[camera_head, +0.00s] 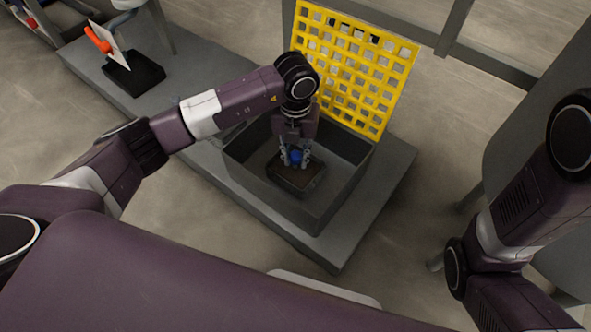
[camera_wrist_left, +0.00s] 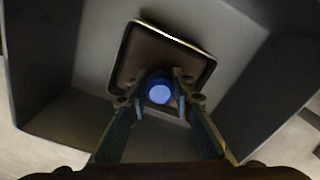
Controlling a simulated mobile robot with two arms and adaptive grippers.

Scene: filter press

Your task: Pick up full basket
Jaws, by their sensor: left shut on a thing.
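The full basket (camera_head: 305,183) is a small dark square container with a brown surface. It sits inside a large grey bin (camera_head: 345,195), with a blue knob (camera_head: 295,157) above its middle. My left gripper (camera_head: 295,160) reaches down into the bin and is shut on the blue knob. In the left wrist view, the basket (camera_wrist_left: 150,48) shows behind the fingers, and the round blue knob (camera_wrist_left: 159,94) is between them. The fingers hide part of the basket, and I cannot tell whether it touches the bin floor. My right gripper is out of view.
A yellow grid (camera_head: 350,65) stands tilted up at the bin's back edge. The bin rests on a grey platform (camera_head: 385,185). A black tray (camera_head: 133,75) with a white and orange item lies at the platform's far left. Bin walls surround the left gripper.

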